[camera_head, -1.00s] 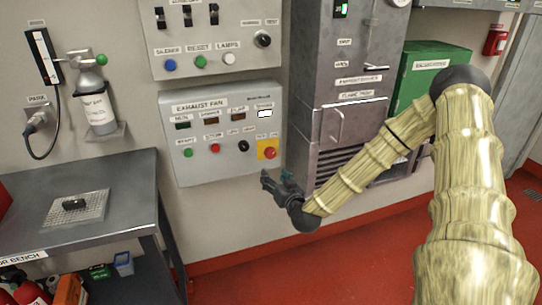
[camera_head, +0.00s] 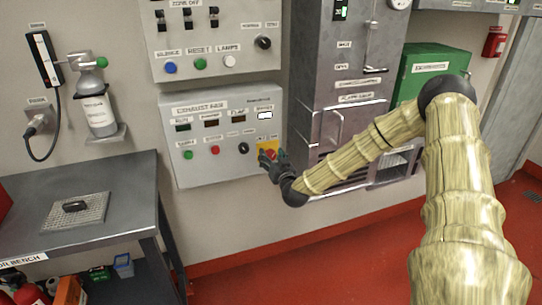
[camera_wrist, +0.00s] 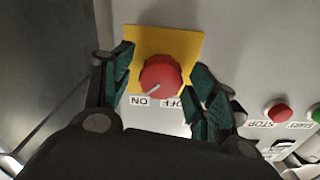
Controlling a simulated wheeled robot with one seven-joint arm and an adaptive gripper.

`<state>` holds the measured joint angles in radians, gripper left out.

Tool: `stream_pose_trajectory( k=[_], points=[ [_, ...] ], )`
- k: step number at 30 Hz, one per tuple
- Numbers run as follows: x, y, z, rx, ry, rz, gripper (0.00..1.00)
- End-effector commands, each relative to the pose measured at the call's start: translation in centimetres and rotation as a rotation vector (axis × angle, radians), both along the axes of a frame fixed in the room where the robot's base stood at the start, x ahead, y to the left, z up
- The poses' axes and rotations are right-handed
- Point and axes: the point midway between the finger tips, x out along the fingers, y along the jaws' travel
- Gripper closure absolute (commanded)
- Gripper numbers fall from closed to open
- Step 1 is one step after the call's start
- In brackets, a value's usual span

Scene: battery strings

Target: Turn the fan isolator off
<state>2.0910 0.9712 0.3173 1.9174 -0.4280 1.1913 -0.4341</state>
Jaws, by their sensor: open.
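The fan isolator is a red rotary knob (camera_wrist: 161,76) on a yellow plate (camera_wrist: 185,42) at the lower right of the exhaust fan panel. In the wrist view its white pointer line slants down-left towards the ON label (camera_wrist: 140,101); the OFF label (camera_wrist: 172,103) is to the right. My gripper (camera_wrist: 162,66) is open, with one dark green finger on each side of the knob. Gaps show between fingers and knob. In the head view my gripper (camera_head: 269,158) covers most of the knob, and a bit of the yellow plate shows.
The exhaust fan panel (camera_head: 215,165) also has a green START button (camera_head: 188,155), a red STOP button (camera_head: 215,150) and a black knob (camera_head: 243,147). A grey cabinet (camera_head: 318,100) stands close on the right. A metal bench (camera_head: 110,200) is at left.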

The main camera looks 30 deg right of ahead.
Motion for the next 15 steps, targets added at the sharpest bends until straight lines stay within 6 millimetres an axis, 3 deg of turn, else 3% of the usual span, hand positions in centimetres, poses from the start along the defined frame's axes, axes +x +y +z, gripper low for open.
stream_pose_trajectory(
  k=[14, 15],
  points=[
    [1.06, -0.27, 0.03, 0.0, 0.0, 0.0, 0.42],
    [1.05, -0.28, 0.02, 0.0, 0.0, 0.0, 0.49]
  ],
)
